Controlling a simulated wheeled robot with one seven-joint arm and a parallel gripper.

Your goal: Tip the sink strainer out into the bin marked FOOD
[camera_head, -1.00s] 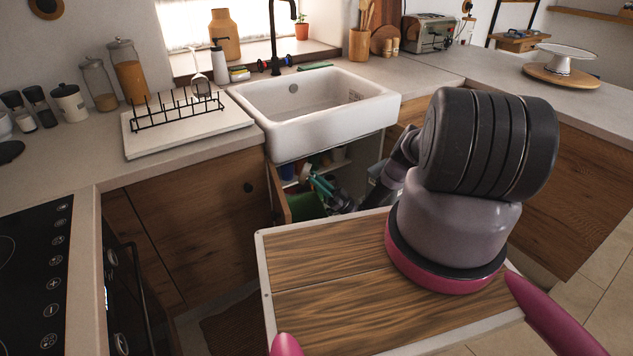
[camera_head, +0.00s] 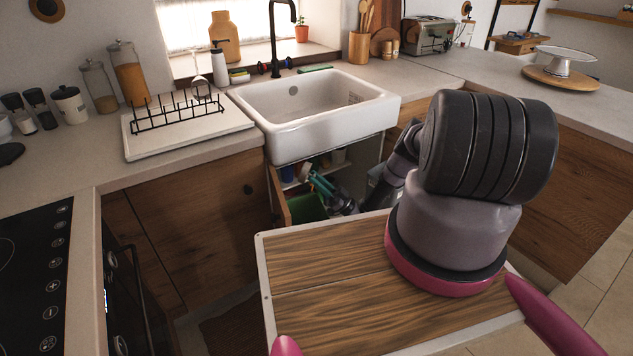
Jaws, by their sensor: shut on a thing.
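My arm reaches past the black-and-grey joint in front into the open cabinet under the white sink (camera_head: 312,112). My gripper (camera_head: 318,184), small and partly in shadow, appears as teal and grey parts in the cabinet opening. It is shut and lies just above and beside a green bin (camera_head: 308,208). The sink strainer in its jaws is too small and dark to make out clearly. No strainer shows in the visible part of the sink. No FOOD marking is readable on the green bin, and its inside is hidden.
The open cabinet door (camera_head: 279,196) stands left of the green bin. Other containers sit in shadow at the back of the cabinet. A drying rack (camera_head: 178,112) stands on the counter left of the sink. The hob (camera_head: 35,255) is at the front left.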

